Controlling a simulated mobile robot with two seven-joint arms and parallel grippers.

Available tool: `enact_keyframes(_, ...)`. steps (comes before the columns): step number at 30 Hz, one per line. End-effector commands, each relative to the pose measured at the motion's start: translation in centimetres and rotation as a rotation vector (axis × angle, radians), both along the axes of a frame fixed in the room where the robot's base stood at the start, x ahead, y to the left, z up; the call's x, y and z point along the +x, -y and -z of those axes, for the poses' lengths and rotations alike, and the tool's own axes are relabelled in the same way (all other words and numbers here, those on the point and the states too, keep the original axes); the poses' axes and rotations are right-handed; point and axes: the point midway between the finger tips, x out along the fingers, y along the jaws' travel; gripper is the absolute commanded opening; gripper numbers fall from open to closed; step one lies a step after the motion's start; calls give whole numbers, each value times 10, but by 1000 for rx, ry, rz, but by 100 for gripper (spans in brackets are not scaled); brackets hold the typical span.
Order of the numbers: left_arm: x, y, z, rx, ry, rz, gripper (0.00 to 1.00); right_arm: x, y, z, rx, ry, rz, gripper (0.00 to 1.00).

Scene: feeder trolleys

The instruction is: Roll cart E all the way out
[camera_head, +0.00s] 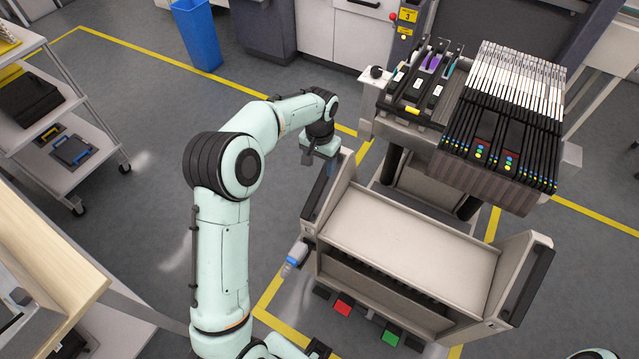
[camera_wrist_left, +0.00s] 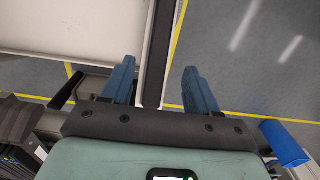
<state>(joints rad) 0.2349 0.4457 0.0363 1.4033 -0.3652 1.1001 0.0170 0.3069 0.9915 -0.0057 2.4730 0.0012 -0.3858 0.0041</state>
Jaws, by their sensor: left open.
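A pale grey cart (camera_head: 408,238) stands in front of the feeder machine, with a raised panel and a black handle at each end; I can read no letter on it. The left-end handle (camera_head: 321,186) is close to my left gripper (camera_head: 318,160). In the left wrist view my gripper (camera_wrist_left: 158,78) is open, its two blue fingers apart. A dark upright bar (camera_wrist_left: 158,45), seemingly the cart's end handle or panel edge, shows between them; I cannot tell whether they touch it. The cart's pale top (camera_wrist_left: 75,32) shows at the left. My right gripper is out of view.
A feeder bank (camera_head: 500,130) fills the machine behind the cart. Red (camera_head: 343,305) and green (camera_head: 390,334) pedals sit low at the cart's front. A shelf trolley (camera_head: 50,115) stands far left and a blue bin (camera_head: 197,35) at the back. Yellow-lined floor lies clear between.

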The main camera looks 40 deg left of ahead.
Motion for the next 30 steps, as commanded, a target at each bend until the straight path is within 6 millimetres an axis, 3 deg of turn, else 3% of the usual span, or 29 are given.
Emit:
enact_keyframes(9,-2,0,70,-2,-5,-1,60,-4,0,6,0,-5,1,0)
enact_keyframes(15,-1,0,101,0,-4,0,60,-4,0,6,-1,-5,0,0)
enact_keyframes(21,-1,0,115,0,-1,0,60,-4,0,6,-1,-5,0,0)
enact_keyframes(30,-1,0,116,0,-1,0,56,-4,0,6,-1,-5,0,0)
